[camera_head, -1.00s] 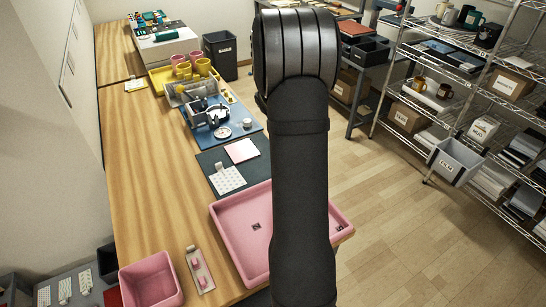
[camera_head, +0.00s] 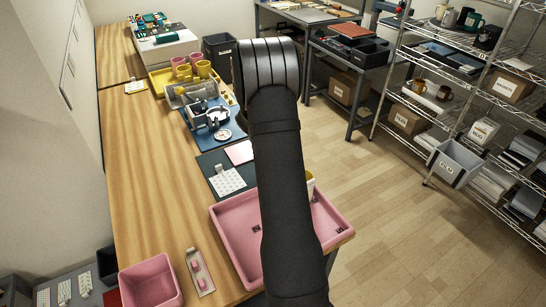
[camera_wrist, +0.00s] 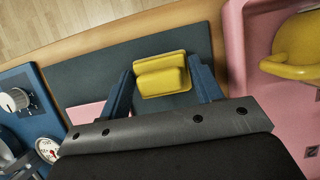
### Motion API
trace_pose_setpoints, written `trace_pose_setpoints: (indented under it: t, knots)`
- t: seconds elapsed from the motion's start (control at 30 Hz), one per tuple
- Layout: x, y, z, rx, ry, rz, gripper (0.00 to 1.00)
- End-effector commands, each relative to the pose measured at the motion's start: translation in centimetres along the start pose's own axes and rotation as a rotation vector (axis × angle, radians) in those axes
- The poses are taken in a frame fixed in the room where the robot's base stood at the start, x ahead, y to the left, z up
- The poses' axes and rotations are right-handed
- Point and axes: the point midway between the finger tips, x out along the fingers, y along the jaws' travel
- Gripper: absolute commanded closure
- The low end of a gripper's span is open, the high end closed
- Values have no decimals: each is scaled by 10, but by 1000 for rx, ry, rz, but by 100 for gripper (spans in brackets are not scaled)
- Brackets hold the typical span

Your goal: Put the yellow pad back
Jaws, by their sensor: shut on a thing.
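The yellow pad (camera_wrist: 162,80), a small block with a raised grip, sits between the two blue fingers of my gripper (camera_wrist: 163,84) in the wrist view. The gripper is shut on it, above the dark mat (camera_wrist: 85,72). The wrist view does not show clearly how high the pad is above the mat. In the head view my arm hides the gripper and the pad. A flat pink piece (camera_head: 239,152) lies on the dark mat and partly shows in the wrist view (camera_wrist: 85,112), left of the gripper.
A pink tray (camera_head: 229,235) holds a yellow mug (camera_wrist: 295,45), right of the gripper in the wrist view. The press (camera_head: 209,115) stands on a blue mat beyond the dark mat. A white dotted card (camera_head: 227,182) lies near the tray.

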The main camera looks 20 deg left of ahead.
Motion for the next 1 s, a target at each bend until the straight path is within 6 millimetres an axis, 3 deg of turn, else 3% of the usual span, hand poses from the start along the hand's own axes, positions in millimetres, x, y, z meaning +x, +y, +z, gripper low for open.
trace_pose_setpoints:
  t: [0.13, 0.17, 0.27, 0.67, 1.0]
  knots:
    - [3, 0, -1, 0, 0, -1, 62]
    - [3, 0, -1, 0, 0, -1, 39]
    - [3, 0, -1, 0, 0, 0, 19]
    - [-6, 1, 0, 1, 0, 2, 19]
    - [-74, 1, 0, 1, -1, 4, 19]
